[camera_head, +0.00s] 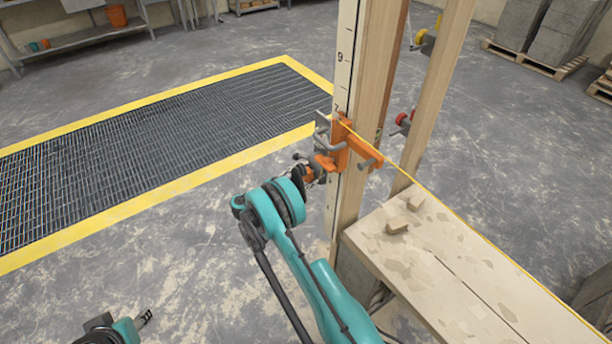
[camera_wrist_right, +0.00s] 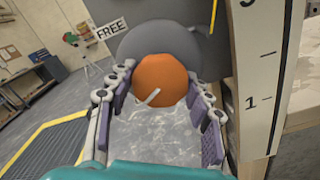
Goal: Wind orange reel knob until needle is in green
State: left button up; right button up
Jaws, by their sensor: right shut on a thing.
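The orange reel knob (camera_wrist_right: 162,80) sits in front of the grey round reel body (camera_wrist_right: 204,48) in the right wrist view. My right gripper (camera_wrist_right: 160,98) has a finger on each side of the knob and is shut on it. In the head view the right gripper (camera_head: 314,172) reaches an orange bracket (camera_head: 352,146) on the upright post, and the knob is hard to make out there. A white FREE label (camera_wrist_right: 110,30) is left of the reel. I see no needle or green zone in either view. My left gripper (camera_head: 145,318) is at the bottom left, away from the post; its opening is unclear.
A marked white staff (camera_head: 343,60) stands along the wooden post. A yellow line (camera_head: 470,235) runs from the bracket over the block wall (camera_head: 440,265), where small loose pieces (camera_head: 397,225) lie. A yellow-edged floor grate (camera_head: 170,125) is at left, with open floor around it.

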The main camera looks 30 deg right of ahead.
jog(key=m, duration=0.4)
jog(key=shift+m, duration=0.4)
jog(key=o, duration=1.2)
jog(key=a, duration=1.2)
jog(key=shift+s, duration=0.4)
